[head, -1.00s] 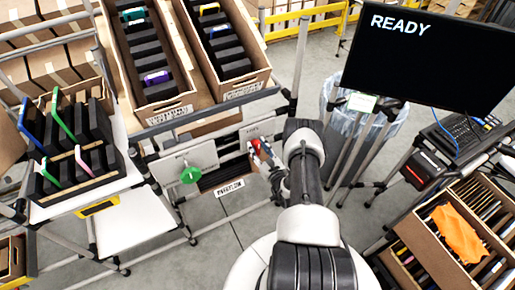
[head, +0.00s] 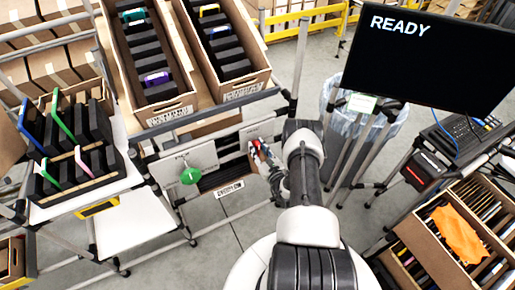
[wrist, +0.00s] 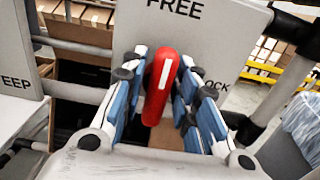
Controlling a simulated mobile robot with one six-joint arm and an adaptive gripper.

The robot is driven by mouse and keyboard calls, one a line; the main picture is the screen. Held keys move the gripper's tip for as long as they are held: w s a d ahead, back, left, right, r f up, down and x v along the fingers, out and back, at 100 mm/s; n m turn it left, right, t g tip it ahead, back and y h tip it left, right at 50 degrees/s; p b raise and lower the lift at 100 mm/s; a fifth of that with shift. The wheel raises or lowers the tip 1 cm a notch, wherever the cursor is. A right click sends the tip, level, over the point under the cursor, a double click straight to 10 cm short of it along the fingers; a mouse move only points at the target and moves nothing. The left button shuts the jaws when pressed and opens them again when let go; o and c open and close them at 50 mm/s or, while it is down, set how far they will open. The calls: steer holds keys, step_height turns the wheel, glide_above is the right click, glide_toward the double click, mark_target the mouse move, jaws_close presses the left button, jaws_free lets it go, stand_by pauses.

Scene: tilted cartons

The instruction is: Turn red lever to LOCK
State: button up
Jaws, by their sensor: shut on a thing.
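The red lever (wrist: 162,85) with a white stripe stands nearly upright in the wrist view, leaning slightly right, its top below the word FREE. It also shows small in the head view (head: 257,146). The grey panel (wrist: 225,30) carries FREE at its top and a partly covered LOCK at the lever's right. My gripper (wrist: 160,90) is shut on the lever, a blue-and-white finger on each side. The lever's lower end and pivot are hard to make out.
A green knob (head: 190,176) sits on another panel left of the lever. Cartons of dark items (head: 150,60) stand above on the rack. A monitor (head: 425,55) reading READY and a bin with a clear liner (head: 365,125) are at the right.

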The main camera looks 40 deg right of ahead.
steer(key=shift+f, duration=0.1)
steer(key=m+b, duration=0.2)
steer(key=m, duration=0.2)
steer(key=shift+s+d+f+b, duration=0.1)
steer(key=shift+d+b, duration=0.05)
steer(key=shift+b, duration=0.25)
steer(key=m+b, duration=0.2)
steer(key=m, duration=0.2)
steer(key=shift+d+f+m, duration=0.1)
steer(key=shift+d+m, duration=0.05)
steer(key=shift+m, duration=0.15)
steer(key=m+b, duration=0.2)
steer(key=m, duration=0.2)
steer(key=shift+f, duration=0.1)
steer(key=m+b, duration=0.1)
steer(key=m, duration=0.4)
steer(key=shift+d+f+b, duration=0.1)
steer(key=shift+f+b, duration=0.05)
steer(key=shift+b, duration=0.25)
steer(key=o, duration=0.8)
steer(key=shift+s, duration=0.1)
